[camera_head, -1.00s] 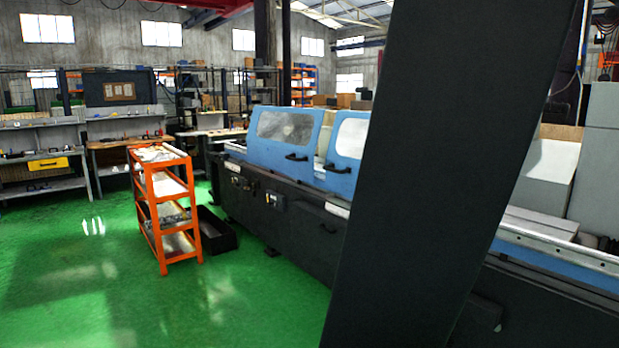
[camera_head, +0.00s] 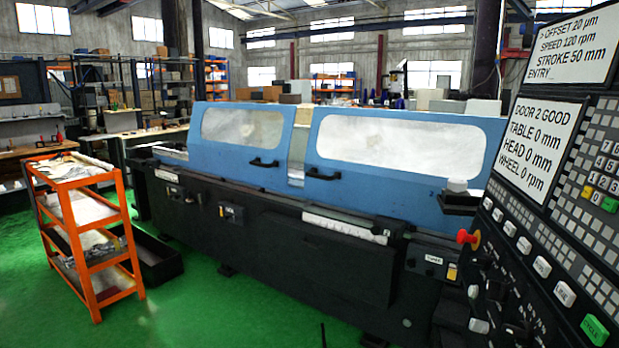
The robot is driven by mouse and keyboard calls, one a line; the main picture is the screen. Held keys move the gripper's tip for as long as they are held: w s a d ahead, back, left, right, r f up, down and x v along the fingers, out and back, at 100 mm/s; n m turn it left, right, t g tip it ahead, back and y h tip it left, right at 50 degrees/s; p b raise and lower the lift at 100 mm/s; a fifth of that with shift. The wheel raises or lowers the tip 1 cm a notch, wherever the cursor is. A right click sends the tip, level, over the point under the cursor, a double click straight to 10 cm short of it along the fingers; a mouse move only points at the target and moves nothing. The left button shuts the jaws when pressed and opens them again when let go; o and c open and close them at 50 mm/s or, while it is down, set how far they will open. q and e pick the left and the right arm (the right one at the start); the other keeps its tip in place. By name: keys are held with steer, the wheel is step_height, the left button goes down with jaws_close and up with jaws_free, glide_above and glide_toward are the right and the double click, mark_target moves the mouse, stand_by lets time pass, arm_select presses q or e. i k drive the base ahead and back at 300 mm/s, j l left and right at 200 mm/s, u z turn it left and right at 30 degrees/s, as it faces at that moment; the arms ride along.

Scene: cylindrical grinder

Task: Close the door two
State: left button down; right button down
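The grinder's right blue sliding door (camera_head: 395,150), which I take to be door two, has a wide window and a black handle (camera_head: 325,174) at its lower left. The left blue door (camera_head: 240,140) has its own black handle (camera_head: 264,162) near its lower right. A narrow upright gap (camera_head: 298,150) shows between the two doors, with a pale surface inside. The screen (camera_head: 537,147) on the control panel reads "DOOR 2 GOOD". Neither of my grippers can be made out in this view.
The dark control panel (camera_head: 560,215) with keys and buttons fills the right side. A red knob (camera_head: 467,238) stands on the machine front. An orange shelf cart (camera_head: 85,235) stands at left, beside a black bin (camera_head: 150,258). Green floor (camera_head: 215,315) is clear in front.

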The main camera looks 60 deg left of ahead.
mark_target(433, 147)
steer(key=i+j, duration=0.1)
steer(key=j, duration=0.25)
steer(key=i+j, duration=0.15)
steer(key=j, duration=0.25)
steer(key=i+j, duration=0.1)
steer(key=j, duration=0.25)
steer(key=i+j+u, duration=0.1)
steer(key=j, duration=0.3)
steer(key=i+j, duration=0.2)
steer(key=j, duration=0.15)
steer(key=i+j, duration=0.15)
steer(key=j, duration=0.2)
steer(key=i+j, duration=0.1)
steer(key=j, duration=0.3)
steer(key=u, duration=0.05)
